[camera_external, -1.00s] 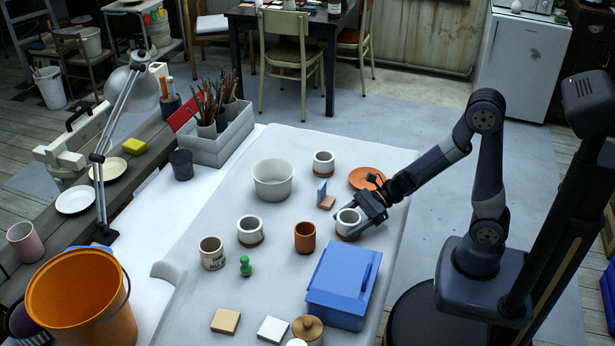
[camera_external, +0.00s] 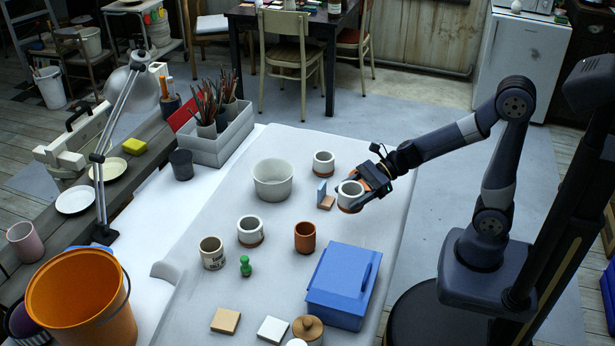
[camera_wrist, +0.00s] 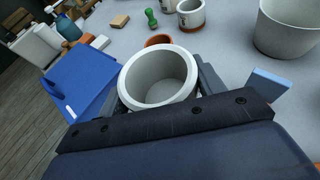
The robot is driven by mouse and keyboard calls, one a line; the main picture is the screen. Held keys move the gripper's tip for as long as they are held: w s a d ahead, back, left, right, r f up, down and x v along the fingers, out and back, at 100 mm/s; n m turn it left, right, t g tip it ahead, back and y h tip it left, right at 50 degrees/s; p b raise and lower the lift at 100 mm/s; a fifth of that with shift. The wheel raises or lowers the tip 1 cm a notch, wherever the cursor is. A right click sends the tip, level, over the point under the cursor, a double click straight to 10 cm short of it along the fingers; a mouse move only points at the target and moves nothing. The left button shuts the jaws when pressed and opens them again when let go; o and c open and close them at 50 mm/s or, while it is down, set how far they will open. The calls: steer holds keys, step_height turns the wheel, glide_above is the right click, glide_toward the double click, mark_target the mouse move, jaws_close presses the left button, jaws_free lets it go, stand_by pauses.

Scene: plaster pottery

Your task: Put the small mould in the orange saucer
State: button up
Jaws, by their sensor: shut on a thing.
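My gripper (camera_external: 366,188) is shut on a small white round mould (camera_external: 351,192) with an orange-brown base. It holds the mould upright, above the table. In the wrist view the mould (camera_wrist: 158,76) sits between the fingers, and its open top and hollow inside show. The orange saucer (camera_external: 374,173) lies behind my gripper in the outside view, mostly hidden by gripper and arm. I cannot tell the exact gap between mould and saucer.
Two similar white pots (camera_external: 324,162) (camera_external: 250,230), a terracotta cup (camera_external: 305,237) and a large white bowl (camera_external: 273,181) stand on the table. Small blue and orange blocks (camera_external: 325,200) are just left of the held mould. A blue lidded box (camera_external: 342,287) is in front.

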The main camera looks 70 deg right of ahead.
steer(key=d+r+m+t+h, duration=0.1)
steer(key=d+m+t+h, duration=0.45)
steer(key=d, duration=1.75)
steer(key=shift+m+g+h, duration=0.75)
steer(key=shift+g+h, duration=0.1)
steer(key=f+b, duration=0.1)
steer(key=f, duration=0.2)
steer(key=f+b, duration=0.1)
steer(key=f, duration=0.2)
steer(key=f+b, duration=0.2)
steer(key=f, duration=0.1)
steer(key=shift+d+f, duration=0.15)
steer(key=shift+d, duration=0.1)
steer(key=shift+f+b, duration=0.3)
steer(key=shift+b, duration=0.15)
steer(key=o, duration=1.2)
steer(key=shift+c, duration=0.2)
steer(key=shift+r, duration=0.1)
steer(key=shift+r+p, duration=0.2)
steer(key=shift+p, duration=0.15)
steer(key=p+v, duration=0.3)
steer(key=v, duration=0.9)
